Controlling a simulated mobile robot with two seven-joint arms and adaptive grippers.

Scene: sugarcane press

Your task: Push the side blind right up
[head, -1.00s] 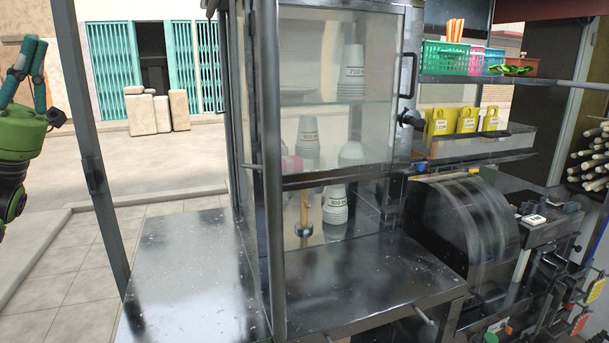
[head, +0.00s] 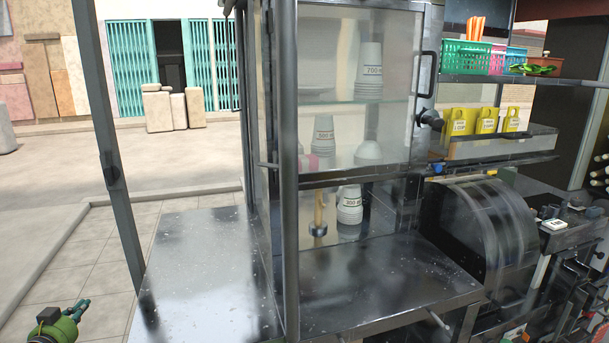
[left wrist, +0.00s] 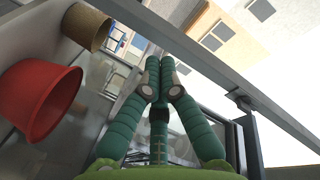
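No part is labelled as the side blind. A flat dark metal panel (head: 205,265) lies level at the left side of the glass cabinet (head: 345,90) in the head view, and I cannot tell whether it is the blind. My left gripper (head: 83,304) is low at the left edge of the head view, left of the panel and apart from it. In the left wrist view the green fingers of my left gripper (left wrist: 160,72) are closed together with nothing seen between them. My right gripper is not in view.
A dark upright post (head: 108,150) stands between my left gripper and the cabinet. Paper cups (head: 349,205) stand inside the cabinet. The press drum (head: 480,225) is at the right. The left wrist view shows a red bucket (left wrist: 38,100) and a grey beam (left wrist: 215,75). Paving at the left is open.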

